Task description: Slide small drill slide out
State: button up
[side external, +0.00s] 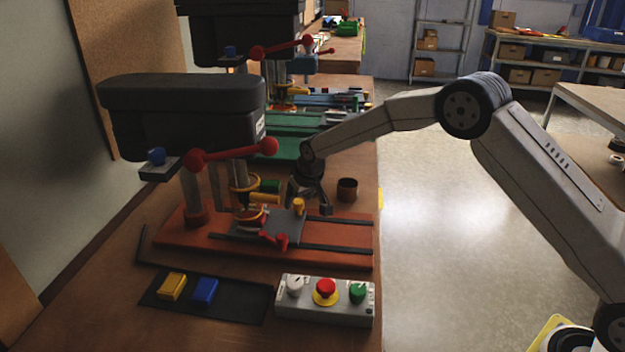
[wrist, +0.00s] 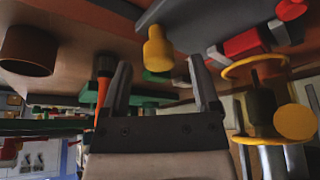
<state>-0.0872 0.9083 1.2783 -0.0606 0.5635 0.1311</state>
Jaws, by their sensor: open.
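The small drill (side external: 185,120) stands on an orange base with dark rails. Its slide (side external: 286,226) is a grey plate on that base, and it shows in the wrist view too (wrist: 215,18). A yellow knob (side external: 298,207) stands upright at the slide's right end. My gripper (side external: 312,206) points down beside the knob, open. In the wrist view, my open fingers (wrist: 158,65) have the yellow knob (wrist: 158,50) in the gap near their tips. I see no clear contact. The far finger is partly hidden in the side view.
A red clamp (side external: 274,240) sits at the slide's front edge. A brown cup (side external: 347,190) stands close behind my gripper's right side. A button box (side external: 325,298) and a dark mat with yellow and blue blocks (side external: 240,301) lie in front. A second drill stands behind.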

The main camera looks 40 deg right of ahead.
jog(key=shift+w+f, duration=0.2)
jog(key=shift+f, duration=0.3)
jog(key=shift+c, duration=0.3)
grip_shut()
dwell(1.0)
